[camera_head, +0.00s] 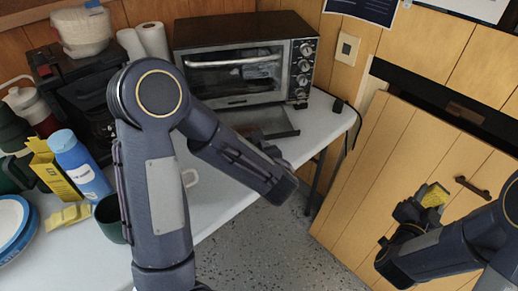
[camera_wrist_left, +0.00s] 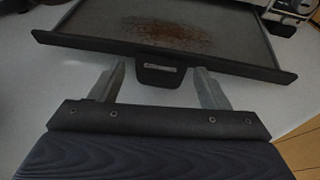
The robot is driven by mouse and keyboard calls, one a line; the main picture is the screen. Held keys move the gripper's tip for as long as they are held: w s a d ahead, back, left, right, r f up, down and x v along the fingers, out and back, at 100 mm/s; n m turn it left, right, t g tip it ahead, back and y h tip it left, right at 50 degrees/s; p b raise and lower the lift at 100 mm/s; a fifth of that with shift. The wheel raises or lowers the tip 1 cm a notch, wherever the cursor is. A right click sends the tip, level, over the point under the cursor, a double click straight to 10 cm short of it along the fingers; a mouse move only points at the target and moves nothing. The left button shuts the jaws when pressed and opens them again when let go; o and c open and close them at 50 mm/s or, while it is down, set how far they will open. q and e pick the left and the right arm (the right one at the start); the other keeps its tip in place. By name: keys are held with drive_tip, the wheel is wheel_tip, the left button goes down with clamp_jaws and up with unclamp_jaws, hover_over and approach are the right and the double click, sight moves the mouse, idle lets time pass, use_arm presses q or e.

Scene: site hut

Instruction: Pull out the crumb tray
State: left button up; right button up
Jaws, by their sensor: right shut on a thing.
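The crumb tray (camera_head: 283,128) sticks out from under the front of the toaster oven (camera_head: 240,72), partly pulled out. In the left wrist view the tray (camera_wrist_left: 90,42) has a dark front edge and brown crumbs (camera_wrist_left: 165,32) on its grey floor. Its dark tab handle (camera_wrist_left: 160,76) points toward me. My left gripper (camera_wrist_left: 160,72) is open, with one finger on each side of the tab and gaps on both sides. In the head view my left arm mostly hides this gripper.
The white table (camera_head: 215,205) holds a coffee machine (camera_head: 85,95), paper rolls (camera_head: 152,42), a blue bottle (camera_head: 80,165), a yellow box (camera_head: 50,168), a green mug (camera_head: 110,218) and plates (camera_head: 12,225) at left. A wooden panel with a handle (camera_head: 472,187) stands at right.

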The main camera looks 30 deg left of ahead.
use_arm(q)
drive_tip(key=shift+d, duration=0.15)
drive_tip(key=p+v, duration=0.1)
drive_tip(key=v, duration=1)
drive_tip(key=shift+s+d+r, duration=0.2)
drive_tip(key=shift+s+r, duration=0.05)
drive_tip(key=shift+s, duration=0.05)
use_arm(e)
drive_tip(key=shift+r, duration=0.4)
use_arm(q)
drive_tip(key=shift+a, duration=0.1)
